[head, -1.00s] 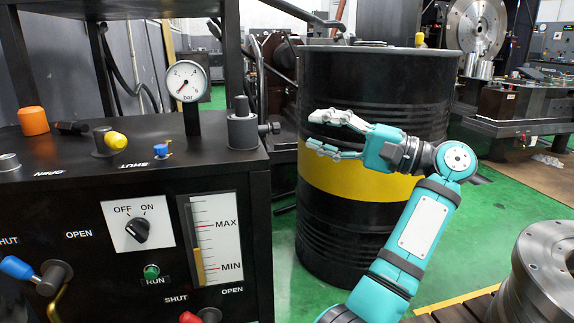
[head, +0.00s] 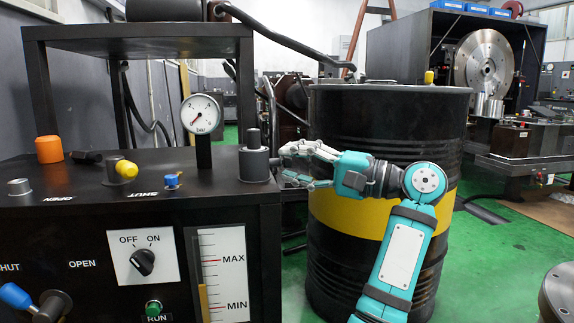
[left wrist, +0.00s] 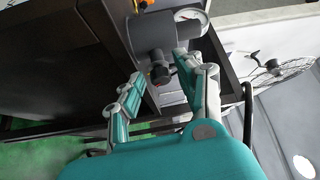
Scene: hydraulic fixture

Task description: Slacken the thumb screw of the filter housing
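The filter housing (head: 254,165) is a dark grey cylinder with a narrower post on top, at the right end of the black bench top. Its small dark thumb screw sticks out sideways to the right; in the head view it is largely hidden at my fingertips. In the left wrist view the housing (left wrist: 154,32) is at the top, with the thumb screw (left wrist: 160,73) pointing toward the camera. My left gripper (head: 286,163) is open, its fingers at either side of the screw; this also shows in the left wrist view (left wrist: 163,78). I cannot see contact. My right gripper is not in view.
A pressure gauge (head: 201,115) stands left of the housing. A black drum with a yellow band (head: 345,212) is close behind my left arm. The bench (head: 90,232) carries several coloured knobs, and a black shelf (head: 130,37) rises above it.

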